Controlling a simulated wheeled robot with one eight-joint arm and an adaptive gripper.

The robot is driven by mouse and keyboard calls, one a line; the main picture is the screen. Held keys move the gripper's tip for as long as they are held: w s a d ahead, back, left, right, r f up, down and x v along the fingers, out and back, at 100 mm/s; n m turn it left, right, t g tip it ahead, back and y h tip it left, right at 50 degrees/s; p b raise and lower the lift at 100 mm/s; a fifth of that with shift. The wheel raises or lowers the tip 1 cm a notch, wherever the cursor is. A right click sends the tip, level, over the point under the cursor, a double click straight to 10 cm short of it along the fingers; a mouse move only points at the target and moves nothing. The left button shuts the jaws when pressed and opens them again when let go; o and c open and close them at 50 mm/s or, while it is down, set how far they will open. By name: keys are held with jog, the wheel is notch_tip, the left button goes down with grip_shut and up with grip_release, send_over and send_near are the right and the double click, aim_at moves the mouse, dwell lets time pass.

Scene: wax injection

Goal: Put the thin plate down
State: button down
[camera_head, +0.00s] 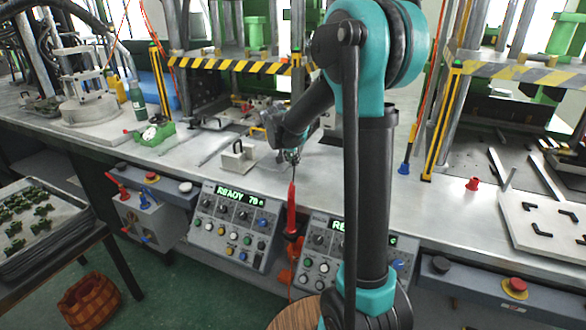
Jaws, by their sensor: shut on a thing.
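My gripper (291,156) is small in the view, at the end of my arm over the front part of the metal bench. It is shut on what looks like the thin plate (268,163), a flat grey piece showing just left of and below the fingers. The plate is close to the bench top; I cannot tell whether it touches it. My arm hides part of the area to the right, and the exact grip is too small to make out.
A pale block with a dark handle (237,155) stands just left of the plate. A green fixture (155,132) lies farther left. A red tool (292,208) hangs before the bench, between control boxes. A white board (545,222) lies at right.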

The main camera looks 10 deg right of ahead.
aim_at(293, 166)
jog(key=shift+f, duration=1.8)
jog(key=c, duration=1.5)
grip_release()
jog(key=shift+c, duration=0.2)
jog(key=v, duration=1.2)
jog(key=shift+r, duration=0.1)
